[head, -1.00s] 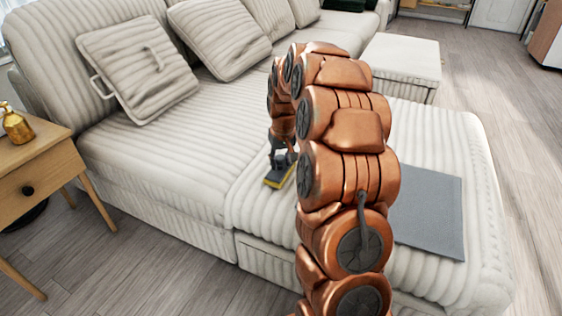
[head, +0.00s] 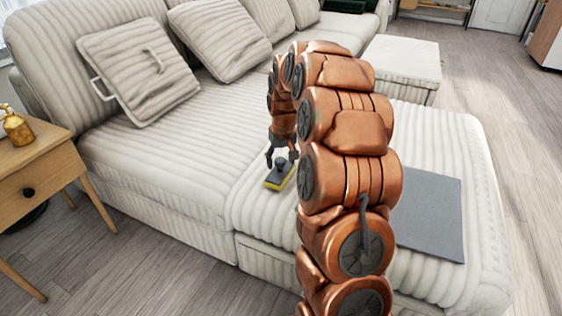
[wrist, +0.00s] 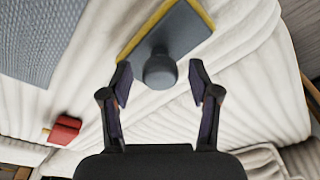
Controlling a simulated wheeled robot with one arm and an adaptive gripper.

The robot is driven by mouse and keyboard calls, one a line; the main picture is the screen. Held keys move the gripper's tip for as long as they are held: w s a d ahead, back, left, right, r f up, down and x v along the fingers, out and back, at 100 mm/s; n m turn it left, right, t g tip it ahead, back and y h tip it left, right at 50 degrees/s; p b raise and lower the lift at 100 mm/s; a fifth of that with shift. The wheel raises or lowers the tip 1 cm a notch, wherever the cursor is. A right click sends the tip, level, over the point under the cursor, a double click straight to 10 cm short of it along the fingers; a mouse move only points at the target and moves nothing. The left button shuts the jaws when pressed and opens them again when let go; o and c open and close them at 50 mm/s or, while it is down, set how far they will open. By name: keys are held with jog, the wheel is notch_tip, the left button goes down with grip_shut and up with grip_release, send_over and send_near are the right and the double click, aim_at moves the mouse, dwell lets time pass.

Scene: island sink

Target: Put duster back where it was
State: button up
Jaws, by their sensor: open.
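The duster, a grey block with a yellow edge and a round grey knob, lies on the cream sofa seat (head: 160,140). In the head view the duster (head: 280,175) is just left of my arm. In the wrist view the duster (wrist: 172,38) is at the top, its knob between and slightly beyond the fingertips. My gripper (wrist: 160,85) is open, with a finger on each side of the knob and visible gaps. In the head view my gripper (head: 282,155) is just above the duster, partly hidden by my arm.
A grey mat (head: 430,215) lies on the seat to the right. A small red object (wrist: 64,129) shows at lower left in the wrist view. A wooden side table (head: 40,165) with a gold bottle (head: 17,126) stands at left. Cushions (head: 140,68) lean on the backrest.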

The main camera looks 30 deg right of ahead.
aim_at(282, 175)
notch_tip(282, 175, up, 10)
jog(key=s+p, duration=0.2)
jog(key=p, duration=0.1)
jog(key=s+a+r+n+g, duration=0.1)
jog(key=s+a, duration=0.6)
jog(key=a, duration=0.4)
jog(key=s+a+f+g, duration=0.1)
jog(key=s+a, duration=0.3)
jog(key=s, duration=0.6)
jog(key=s+a+f+n+g, duration=0.1)
jog(key=s+a, duration=0.3)
jog(key=s, duration=0.6)
jog(key=s+a+f+n+g, duration=0.1)
jog(key=s+a, duration=0.4)
jog(key=s, duration=0.5)
jog(key=shift+f+g+y, duration=0.3)
jog(key=shift+g, duration=0.5)
jog(key=shift+s, duration=0.1)
